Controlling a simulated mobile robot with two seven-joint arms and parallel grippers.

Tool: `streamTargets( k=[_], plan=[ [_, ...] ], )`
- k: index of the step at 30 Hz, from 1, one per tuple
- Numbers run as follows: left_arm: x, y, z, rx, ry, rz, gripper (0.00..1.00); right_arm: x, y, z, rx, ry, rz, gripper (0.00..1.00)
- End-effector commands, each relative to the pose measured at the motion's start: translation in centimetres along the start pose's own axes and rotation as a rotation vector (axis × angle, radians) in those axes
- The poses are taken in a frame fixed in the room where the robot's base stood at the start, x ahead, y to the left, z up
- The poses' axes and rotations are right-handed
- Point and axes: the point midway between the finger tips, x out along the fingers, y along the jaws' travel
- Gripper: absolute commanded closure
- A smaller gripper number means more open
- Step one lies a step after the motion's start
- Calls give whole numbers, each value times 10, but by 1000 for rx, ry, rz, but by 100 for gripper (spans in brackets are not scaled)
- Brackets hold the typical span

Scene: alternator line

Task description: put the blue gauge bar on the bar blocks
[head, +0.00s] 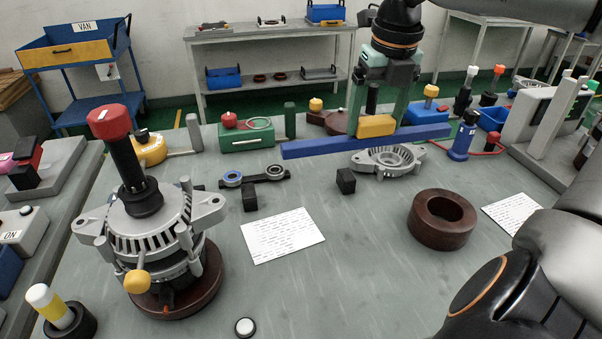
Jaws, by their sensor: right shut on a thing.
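The long blue gauge bar (318,147) lies across the back part of the bench, with a yellow grip block (376,127) at its middle. My right gripper (376,124) comes down from above, its green fingers shut on the yellow block of the bar. I cannot tell whether the bar touches the bench or hangs just above it. Two small black blocks, which look like the bar blocks, stand apart in front of the bar: the left block (250,198) and the right block (345,181). Nothing lies on top of them. My left gripper is out of view.
A grey alternator housing (386,160) sits close in front of the bar. A black link (255,177) lies behind the left block. A brown ring (442,219), a white sheet (283,235) and a large alternator (150,230) are nearer. A blue post (462,140) stands right of the bar.

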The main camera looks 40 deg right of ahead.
Motion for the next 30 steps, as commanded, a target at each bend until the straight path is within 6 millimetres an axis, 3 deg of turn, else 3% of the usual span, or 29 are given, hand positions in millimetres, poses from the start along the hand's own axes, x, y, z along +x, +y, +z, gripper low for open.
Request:
streamTargets(
  k=[20, 30],
  plan=[
    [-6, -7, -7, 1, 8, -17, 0, 47, 72, 49, 1, 1, -2, 100],
    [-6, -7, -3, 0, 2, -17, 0, 96, 102, 65, 1, 0, -1, 100]
  ],
)
